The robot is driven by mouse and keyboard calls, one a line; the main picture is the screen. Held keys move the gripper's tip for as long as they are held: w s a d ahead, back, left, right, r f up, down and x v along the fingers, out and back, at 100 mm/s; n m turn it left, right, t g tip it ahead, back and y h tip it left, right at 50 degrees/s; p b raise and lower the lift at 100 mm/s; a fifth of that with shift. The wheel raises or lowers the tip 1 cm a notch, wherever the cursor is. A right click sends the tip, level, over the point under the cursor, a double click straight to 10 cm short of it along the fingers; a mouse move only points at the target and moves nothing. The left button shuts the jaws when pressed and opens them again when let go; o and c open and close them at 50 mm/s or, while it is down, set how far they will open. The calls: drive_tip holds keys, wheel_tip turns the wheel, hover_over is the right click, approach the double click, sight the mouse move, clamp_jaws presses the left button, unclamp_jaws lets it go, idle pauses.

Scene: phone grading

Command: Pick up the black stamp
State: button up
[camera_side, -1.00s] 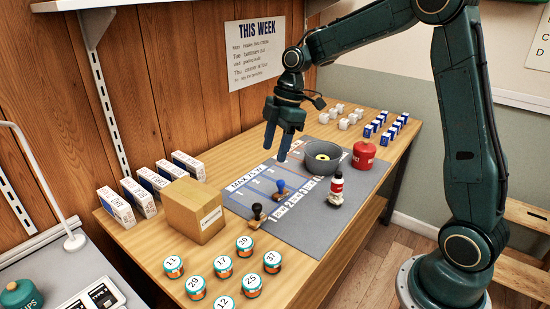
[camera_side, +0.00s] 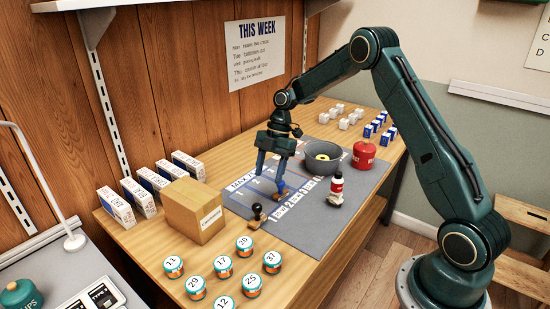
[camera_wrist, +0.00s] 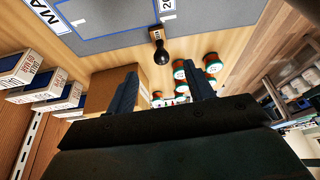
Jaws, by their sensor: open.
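The black stamp (camera_side: 258,212) has a round black knob on a light wooden base and stands upright near the front-left edge of the grey mat (camera_side: 300,236). It also shows in the wrist view (camera_wrist: 161,52), ahead of the fingers and between them. My gripper (camera_side: 270,180) is open and empty, above the mat, behind and slightly right of the black stamp and clear of it. The two fingers are spread in the wrist view (camera_wrist: 163,88).
A cardboard box (camera_side: 193,212) stands left of the black stamp.

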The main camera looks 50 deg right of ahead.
sight(259, 213)
drive_tip(key=shift+x, duration=4.3)
drive_tip(key=shift+x, duration=2.55)
drive_tip(key=c, duration=1.1)
drive_tip(key=shift+r, duration=0.15)
wheel_tip(259, 213, up, 20)
drive_tip(key=shift+f, duration=0.1)
